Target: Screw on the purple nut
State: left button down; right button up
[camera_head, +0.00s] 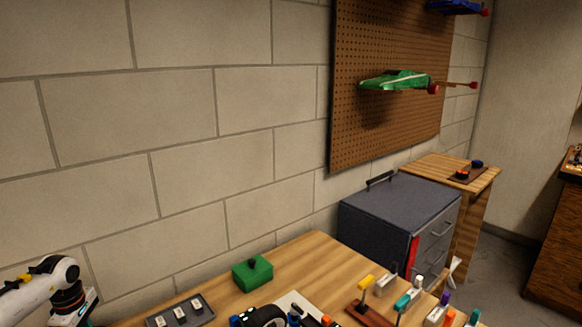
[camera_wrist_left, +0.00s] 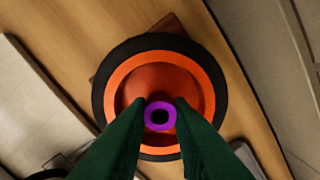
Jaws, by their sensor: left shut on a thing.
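The purple nut (camera_wrist_left: 160,116) is a small ring with a dark hole, between the green fingertips of my left gripper (camera_wrist_left: 160,113) in the left wrist view. My left gripper is shut on it. Behind it is a wheel with an orange rim (camera_wrist_left: 122,82) and a black tyre (camera_wrist_left: 103,90). The nut overlaps the lower middle of the wheel in this view. I cannot tell whether it touches the hub. In the head view my left arm (camera_head: 40,292) enters at the lower left, with its gripper out of frame. My right gripper is not in view.
The wooden table (camera_head: 312,262) holds a green box (camera_head: 252,272), a grey tray (camera_head: 180,311) and several coloured-handled tools at the right. A dark cabinet (camera_head: 395,215) stands beyond it. A green car body (camera_head: 397,81) hangs on the pegboard (camera_head: 375,125).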

pick_arm(q)
jog(key=shift+m, duration=1)
jog(key=c, duration=1.2)
grip_release()
